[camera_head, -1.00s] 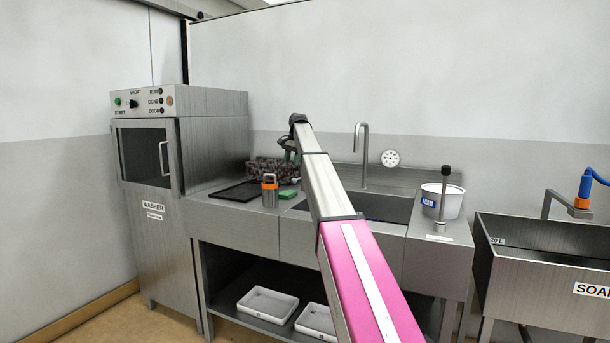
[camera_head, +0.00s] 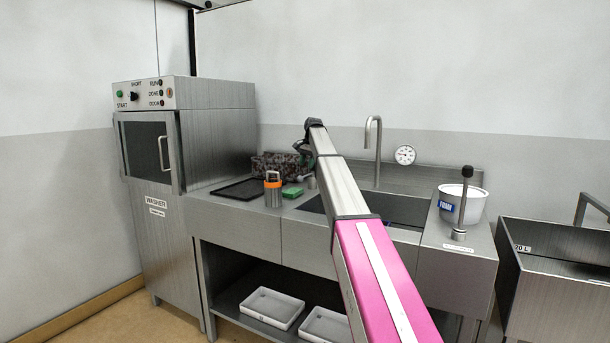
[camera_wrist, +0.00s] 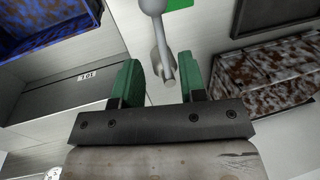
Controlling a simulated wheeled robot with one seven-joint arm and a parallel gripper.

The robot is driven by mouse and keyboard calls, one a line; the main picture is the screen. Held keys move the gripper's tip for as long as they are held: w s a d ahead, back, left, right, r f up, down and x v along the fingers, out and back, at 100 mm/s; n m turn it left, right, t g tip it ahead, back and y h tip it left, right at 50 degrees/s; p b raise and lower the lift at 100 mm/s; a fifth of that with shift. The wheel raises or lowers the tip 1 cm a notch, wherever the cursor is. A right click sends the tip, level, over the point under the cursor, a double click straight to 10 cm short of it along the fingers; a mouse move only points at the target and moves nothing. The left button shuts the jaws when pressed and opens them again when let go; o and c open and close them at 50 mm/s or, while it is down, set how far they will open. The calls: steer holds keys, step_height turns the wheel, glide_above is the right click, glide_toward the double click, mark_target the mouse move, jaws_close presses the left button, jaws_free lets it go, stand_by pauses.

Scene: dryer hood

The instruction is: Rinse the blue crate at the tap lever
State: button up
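The blue crate (camera_wrist: 45,25), mottled blue and brown, shows at the top left of the wrist view, cut off by the frame. It sits in the sink (camera_head: 405,207), where my arm and the front edge hide it in the head view. A grey tap lever (camera_wrist: 158,45) with a rounded knob stands ahead of my gripper (camera_wrist: 160,78). It also shows in the head view (camera_head: 311,181). The two green fingers are open, with the lever's lower end in line with the gap between them. I cannot tell whether they touch it.
A brown mottled crate (camera_head: 275,165), a dark tray (camera_head: 238,189), an orange-topped bottle (camera_head: 273,192) and a green sponge (camera_head: 292,192) crowd the counter's left. The spout (camera_head: 376,150) rises behind the sink. A white foam tub (camera_head: 468,203) stands right. The washer (camera_head: 160,145) is shut.

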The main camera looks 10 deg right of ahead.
mark_target(306, 176)
steer(key=f, duration=0.3)
steer(key=a+f, duration=0.1)
steer(key=f, duration=0.1)
steer(key=shift+w+f, duration=0.2)
steer(key=shift+w, duration=0.1)
jaws_close()
steer(key=shift+d, duration=0.15)
steer(key=shift+s+d+n, duration=0.3)
steer(key=shift+d+n, duration=0.3)
steer(key=shift+n, duration=0.25)
steer(key=shift+s+d+n, duration=0.25)
steer(key=shift+d+n, duration=0.3)
steer(key=shift+n, duration=0.3)
jaws_free()
